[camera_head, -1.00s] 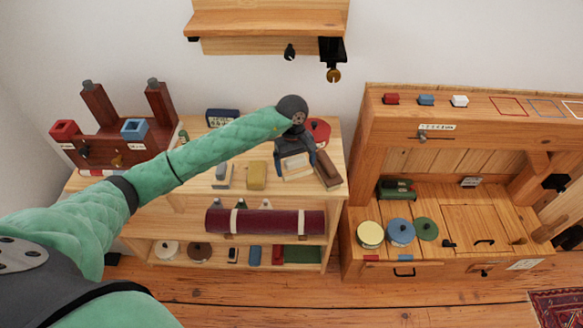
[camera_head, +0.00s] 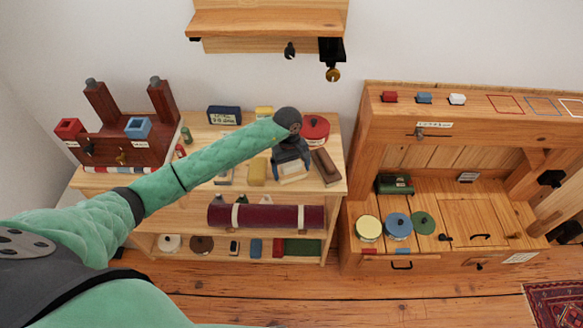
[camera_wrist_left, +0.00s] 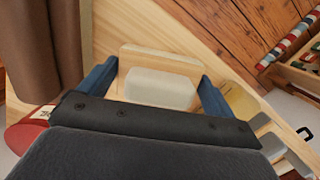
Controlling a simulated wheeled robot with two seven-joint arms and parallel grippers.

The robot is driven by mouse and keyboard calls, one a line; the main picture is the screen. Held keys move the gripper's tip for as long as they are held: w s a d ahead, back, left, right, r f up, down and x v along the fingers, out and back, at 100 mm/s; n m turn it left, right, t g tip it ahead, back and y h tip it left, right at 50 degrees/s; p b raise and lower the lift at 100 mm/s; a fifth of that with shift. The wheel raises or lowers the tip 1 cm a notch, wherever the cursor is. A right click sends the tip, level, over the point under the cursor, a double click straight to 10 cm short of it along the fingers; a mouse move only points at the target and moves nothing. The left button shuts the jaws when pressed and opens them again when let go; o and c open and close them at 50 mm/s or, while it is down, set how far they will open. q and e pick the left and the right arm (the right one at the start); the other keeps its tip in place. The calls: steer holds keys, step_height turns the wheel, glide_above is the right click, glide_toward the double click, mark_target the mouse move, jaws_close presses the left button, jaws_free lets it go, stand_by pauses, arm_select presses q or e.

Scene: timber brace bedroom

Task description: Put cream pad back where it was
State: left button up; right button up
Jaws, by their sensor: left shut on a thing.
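The cream pad (camera_head: 292,170) is a small pale block with a wooden edge, at the right part of the shelf unit's top. It also shows in the left wrist view (camera_wrist_left: 160,88), between the two blue fingers. My left gripper (camera_head: 291,167) is shut on it, with a finger at each end, seen too in the left wrist view (camera_wrist_left: 154,88). The gripper's body hides part of the pad, and I cannot tell whether it touches the shelf top. My right gripper is not in view.
A brown block (camera_head: 326,168) stands close right of the gripper, and a red round tin (camera_head: 315,128) behind. A yellow block (camera_head: 256,172) is to the left. A maroon roll (camera_head: 266,217) lies on the shelf below. A wooden bench (camera_head: 450,130) stands to the right.

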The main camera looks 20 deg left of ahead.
arm_select(q)
steer(key=shift+f, duration=0.1)
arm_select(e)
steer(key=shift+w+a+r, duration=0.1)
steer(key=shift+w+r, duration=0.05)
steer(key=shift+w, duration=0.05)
arm_select(q)
steer(key=o, duration=0.5)
steer(key=shift+o, duration=0.6)
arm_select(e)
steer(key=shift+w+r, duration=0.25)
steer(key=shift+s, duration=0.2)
